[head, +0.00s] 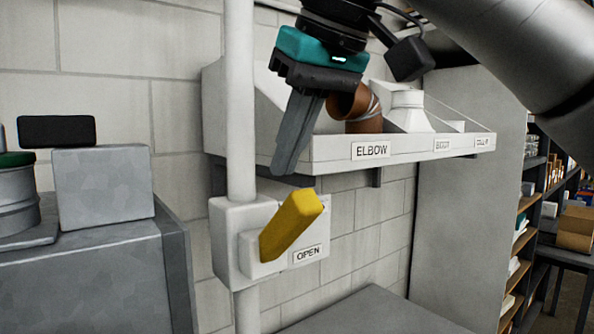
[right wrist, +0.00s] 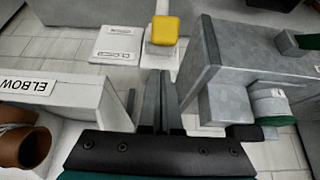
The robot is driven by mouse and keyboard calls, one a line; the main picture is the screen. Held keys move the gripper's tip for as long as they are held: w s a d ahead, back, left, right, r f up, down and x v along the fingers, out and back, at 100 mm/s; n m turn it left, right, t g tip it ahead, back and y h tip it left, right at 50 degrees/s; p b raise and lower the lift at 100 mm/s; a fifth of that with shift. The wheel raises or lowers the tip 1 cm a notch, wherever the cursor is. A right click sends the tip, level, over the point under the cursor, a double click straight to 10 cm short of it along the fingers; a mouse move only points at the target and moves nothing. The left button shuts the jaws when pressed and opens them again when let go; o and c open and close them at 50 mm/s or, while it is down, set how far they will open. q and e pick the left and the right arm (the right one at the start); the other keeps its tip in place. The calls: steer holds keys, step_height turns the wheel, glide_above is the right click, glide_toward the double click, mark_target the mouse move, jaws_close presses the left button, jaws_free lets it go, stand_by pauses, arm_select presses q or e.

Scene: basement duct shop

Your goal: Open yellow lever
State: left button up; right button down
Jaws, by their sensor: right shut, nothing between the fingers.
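The yellow lever (head: 291,225) sticks out from a pale box on a vertical pipe, slanting up and to the right in the head view. An OPEN label (head: 307,254) is on the box below its free end. The lever also shows in the right wrist view (right wrist: 165,30), beyond my fingertips. My right gripper (head: 285,168) points down above the lever, its fingers shut together and empty. The fingertips look apart from the lever. My left gripper is in neither view.
A wall shelf (head: 328,147) labelled ELBOW holds a brown pipe elbow (head: 358,106) and pale duct fittings, close beside my right gripper. A grey cabinet (head: 95,270) stands at left with a grey block (head: 103,185) on it. A grey surface (head: 375,312) lies below right.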

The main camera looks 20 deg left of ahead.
steer(key=shift+s+d+f, duration=0.45)
steer(key=shift+d+f, duration=0.15)
steer(key=shift+f, duration=0.15)
steer(key=shift+f, duration=0.1)
